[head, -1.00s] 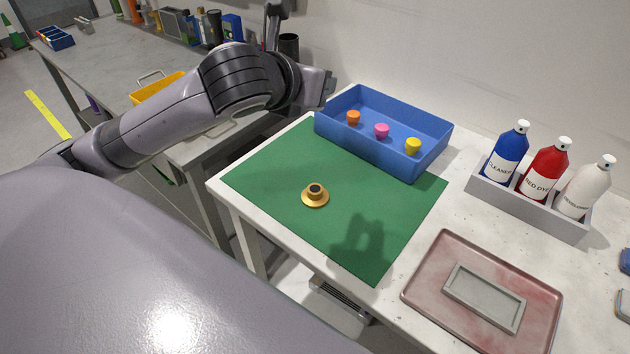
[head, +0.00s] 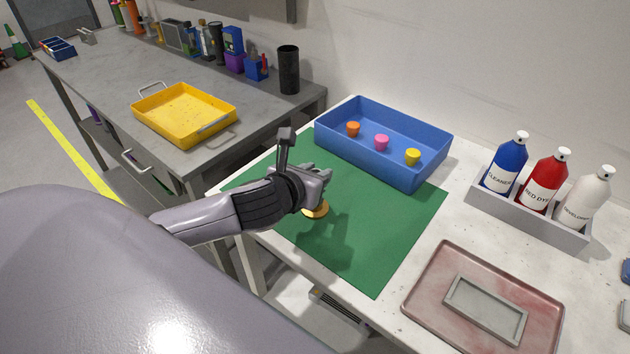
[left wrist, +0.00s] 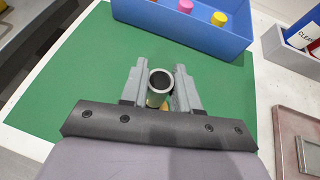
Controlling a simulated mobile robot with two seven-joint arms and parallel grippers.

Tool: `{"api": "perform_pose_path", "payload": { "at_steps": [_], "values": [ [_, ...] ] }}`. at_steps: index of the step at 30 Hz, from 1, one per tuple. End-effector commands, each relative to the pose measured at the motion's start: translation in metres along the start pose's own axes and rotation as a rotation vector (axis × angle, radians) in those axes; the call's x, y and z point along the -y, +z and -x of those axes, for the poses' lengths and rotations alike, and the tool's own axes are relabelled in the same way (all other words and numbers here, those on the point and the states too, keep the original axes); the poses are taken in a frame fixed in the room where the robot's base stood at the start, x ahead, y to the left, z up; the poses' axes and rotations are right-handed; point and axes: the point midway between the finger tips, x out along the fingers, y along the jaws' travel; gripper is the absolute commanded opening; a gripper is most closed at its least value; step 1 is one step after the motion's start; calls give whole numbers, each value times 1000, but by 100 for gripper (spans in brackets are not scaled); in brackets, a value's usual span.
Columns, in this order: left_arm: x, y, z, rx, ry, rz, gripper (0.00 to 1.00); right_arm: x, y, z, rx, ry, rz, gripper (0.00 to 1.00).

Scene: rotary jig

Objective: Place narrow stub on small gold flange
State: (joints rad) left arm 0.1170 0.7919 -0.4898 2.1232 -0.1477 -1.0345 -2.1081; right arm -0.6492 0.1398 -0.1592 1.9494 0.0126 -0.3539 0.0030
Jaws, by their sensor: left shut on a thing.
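The small gold flange (head: 316,210) lies on the green mat (head: 385,235), partly hidden by my left gripper in the head view. A gold sliver of it (left wrist: 165,107) shows behind the stub in the left wrist view. My left gripper (head: 324,176) is over the mat beside and above the flange. In the left wrist view its two grey fingers are shut on the narrow stub (left wrist: 160,84), a grey hollow tube with a dark bore. The head view does not clearly show the stub. I cannot tell whether stub and flange touch. My right gripper is not in view.
A blue bin (head: 425,173) with orange, pink and yellow pieces stands behind the mat. A grey caddy (head: 535,218) of bottles and a reddish tray (head: 425,300) are at the right. A yellow tray (head: 183,115) sits on the other bench. The mat's right side is clear.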

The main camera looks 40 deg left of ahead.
Motion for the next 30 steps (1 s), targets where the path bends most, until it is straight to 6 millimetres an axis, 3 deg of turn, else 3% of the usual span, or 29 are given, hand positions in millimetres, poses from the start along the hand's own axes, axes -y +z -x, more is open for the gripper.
{"api": "perform_pose_path", "payload": {
  "at_steps": [4,16,17,19,30],
  "values": [
    [0,-18,-8,-2,1,2,1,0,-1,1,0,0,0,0],
    [0,-22,-11,1,1,-1,1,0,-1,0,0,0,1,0],
    [0,-22,-11,1,0,-1,33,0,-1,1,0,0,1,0],
    [0,-22,-11,1,0,-1,56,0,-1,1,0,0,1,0],
    [0,-18,-8,0,0,1,57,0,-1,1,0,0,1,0]
  ]
}}
